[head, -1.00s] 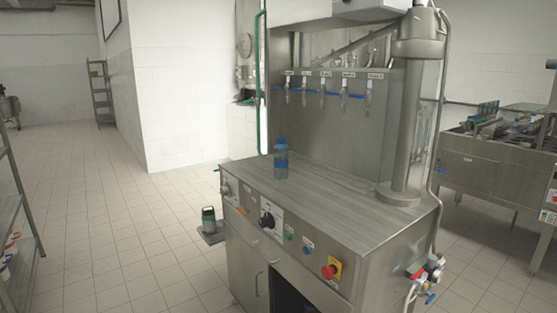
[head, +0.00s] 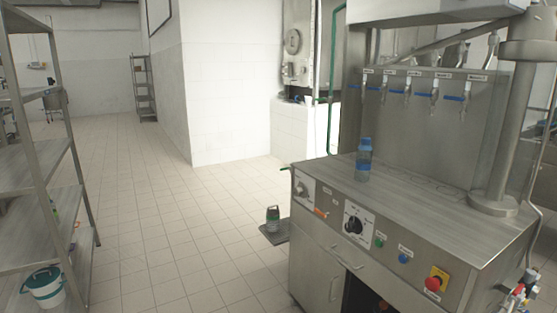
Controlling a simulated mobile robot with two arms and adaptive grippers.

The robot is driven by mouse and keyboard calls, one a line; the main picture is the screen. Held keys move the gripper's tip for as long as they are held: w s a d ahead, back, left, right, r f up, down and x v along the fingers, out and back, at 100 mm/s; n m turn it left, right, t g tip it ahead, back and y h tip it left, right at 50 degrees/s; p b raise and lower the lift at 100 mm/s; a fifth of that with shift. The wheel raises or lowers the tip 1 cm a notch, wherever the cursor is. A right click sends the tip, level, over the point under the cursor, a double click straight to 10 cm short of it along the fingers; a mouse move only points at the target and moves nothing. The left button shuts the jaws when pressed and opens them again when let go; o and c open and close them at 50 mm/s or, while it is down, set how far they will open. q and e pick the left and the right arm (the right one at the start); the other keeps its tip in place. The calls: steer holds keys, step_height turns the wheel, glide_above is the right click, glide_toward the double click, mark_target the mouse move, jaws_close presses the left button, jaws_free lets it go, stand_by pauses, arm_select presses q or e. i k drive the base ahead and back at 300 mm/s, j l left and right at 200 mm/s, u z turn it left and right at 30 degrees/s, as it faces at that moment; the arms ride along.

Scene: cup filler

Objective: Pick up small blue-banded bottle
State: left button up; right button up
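The small blue-banded bottle (head: 364,160) stands upright on the steel top of the filling machine (head: 425,188), near its left side. It is clear with a blue cap and a blue band. Nothing touches it. Neither of my grippers shows in the head view.
Several taps with blue levers (head: 408,88) hang behind the bottle. A thick steel column (head: 502,140) stands on the machine's right. A steel shelf rack (head: 45,160) with a white bucket (head: 46,287) is at left. A small green-and-grey object (head: 273,218) sits on the floor. Tiled floor between is clear.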

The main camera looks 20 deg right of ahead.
mark_target(362, 173)
steer(key=i+j+u, duration=0.6)
steer(key=i+j, duration=0.2)
steer(key=i+l+z, duration=0.1)
steer(key=i+z, duration=0.65)
steer(key=z, duration=0.15)
steer(key=i+j+z, duration=0.2)
steer(key=i+z, duration=0.25)
steer(key=k, duration=0.1)
